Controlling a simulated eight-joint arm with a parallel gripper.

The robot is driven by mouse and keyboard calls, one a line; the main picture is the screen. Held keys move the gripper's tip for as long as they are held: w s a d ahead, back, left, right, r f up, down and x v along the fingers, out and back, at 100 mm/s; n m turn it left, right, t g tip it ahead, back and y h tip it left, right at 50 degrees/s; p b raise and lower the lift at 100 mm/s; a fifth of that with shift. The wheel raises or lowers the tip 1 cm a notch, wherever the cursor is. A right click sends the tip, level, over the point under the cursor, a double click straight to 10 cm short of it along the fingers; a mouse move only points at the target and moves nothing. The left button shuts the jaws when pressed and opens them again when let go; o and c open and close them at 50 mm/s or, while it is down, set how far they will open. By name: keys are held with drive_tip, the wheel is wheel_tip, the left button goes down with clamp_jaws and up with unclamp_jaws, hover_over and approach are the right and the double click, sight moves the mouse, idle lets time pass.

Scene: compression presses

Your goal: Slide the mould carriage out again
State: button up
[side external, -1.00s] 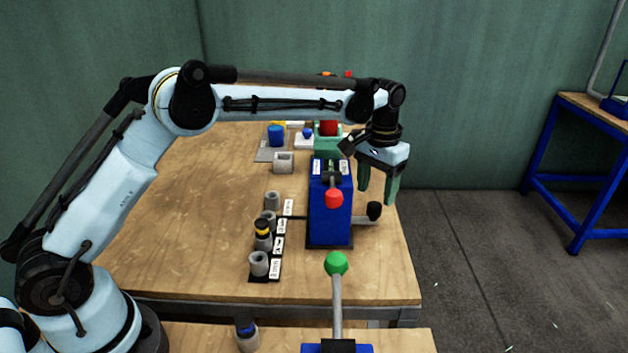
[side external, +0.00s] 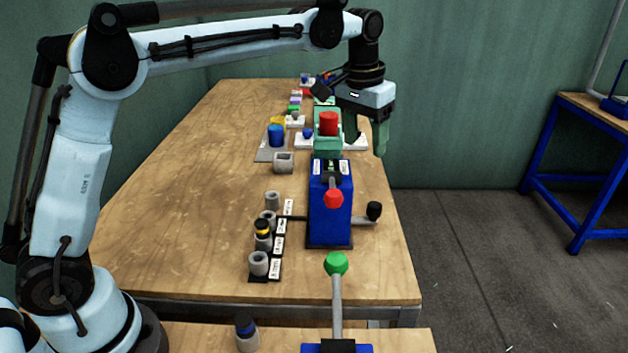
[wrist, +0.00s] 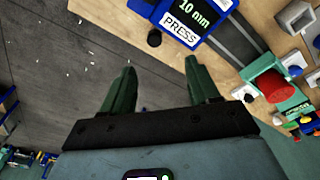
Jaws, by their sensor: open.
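The mould carriage appears to be the green block (side external: 327,145) carrying a red cylinder (side external: 328,124). It sits outside the far end of the blue press (side external: 330,214), in line with it. The wrist view shows the green block (wrist: 264,66), the red cylinder (wrist: 276,86) and a grey rail running to the press (wrist: 190,22), labelled "10 mm PRESS". My gripper (side external: 367,142) is open and empty, just right of the carriage and above the table's right edge. In the wrist view my gripper's fingers (wrist: 160,70) are spread, with only floor between them.
The press has a red-knobbed lever (side external: 334,198) and a black-knobbed side handle (side external: 374,211). Left of it stands a row of grey cylinders (side external: 259,263). A blue cylinder (side external: 276,135) and a grey block (side external: 283,163) are further back. A green-knobbed lever (side external: 336,263) stands in front.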

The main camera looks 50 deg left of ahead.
drive_tip(key=s+a+t, duration=0.1)
drive_tip(key=s, duration=0.2)
drive_tip(key=s+a+t, duration=0.1)
drive_tip(key=s, duration=0.2)
drive_tip(key=s+a+r, duration=0.1)
drive_tip(key=s, duration=0.3)
drive_tip(key=shift+s+t, duration=0.1)
drive_tip(key=shift+t, duration=0.3)
drive_tip(key=s+a+f+t, duration=0.2)
drive_tip(key=s+f, duration=0.3)
drive_tip(key=s, duration=0.3)
drive_tip(key=shift+s, duration=0.4)
drive_tip(key=shift+s+a+f+t, duration=0.1)
drive_tip(key=shift+s+f+t, duration=0.4)
drive_tip(key=shift+s+f, duration=0.6)
drive_tip(key=shift+c, duration=0.3)
